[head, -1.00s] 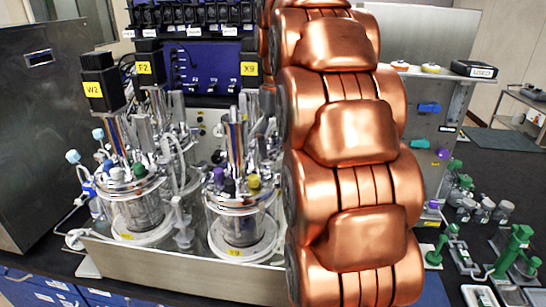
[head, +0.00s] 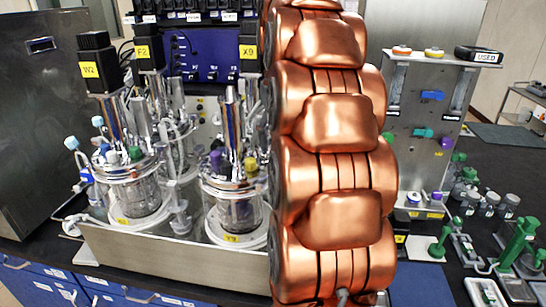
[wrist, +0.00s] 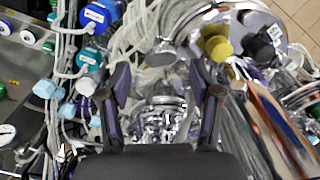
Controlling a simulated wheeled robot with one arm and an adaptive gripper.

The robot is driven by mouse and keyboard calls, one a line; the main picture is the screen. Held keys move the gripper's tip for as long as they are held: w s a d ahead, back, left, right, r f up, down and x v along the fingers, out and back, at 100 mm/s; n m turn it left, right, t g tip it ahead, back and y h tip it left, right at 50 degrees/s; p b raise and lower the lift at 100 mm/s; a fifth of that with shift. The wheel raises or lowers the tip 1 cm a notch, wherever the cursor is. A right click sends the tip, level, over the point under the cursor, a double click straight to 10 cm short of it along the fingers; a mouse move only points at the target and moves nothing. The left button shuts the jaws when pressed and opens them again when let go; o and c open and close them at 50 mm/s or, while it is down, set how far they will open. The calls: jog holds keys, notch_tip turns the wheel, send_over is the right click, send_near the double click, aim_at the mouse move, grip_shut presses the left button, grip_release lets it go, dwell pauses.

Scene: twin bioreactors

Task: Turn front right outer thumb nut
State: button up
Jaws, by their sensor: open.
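Two glass bioreactor vessels with metal lids stand side by side in the head view, the left one (head: 134,195) and the right one (head: 234,212). Coloured caps and steel posts rise from their lids. I cannot single out the front right outer thumb nut in either view. My gripper (wrist: 160,72) shows in the wrist view with its two dark fingers apart and nothing clearly held between them. Shiny metal fittings and pale tubing lie beyond the fingers. A yellow cap (wrist: 218,47) and a black cap (wrist: 256,46) are to their upper right. My gripper is hidden in the head view.
My copper arm covers the middle of the head view. A steel tray (head: 180,252) surrounds the vessels. A steel panel (head: 410,165) with coloured knobs stands right of my arm. Green stands (head: 515,245) and small bottles crowd the right bench. Loose tubes and blue caps (wrist: 92,18) lie left of my fingers.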

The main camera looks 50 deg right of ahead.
jog(key=shift+f+b, duration=0.4)
jog(key=shift+f, duration=1.1)
jog(key=c, duration=1.1)
jog(key=shift+c, duration=0.2)
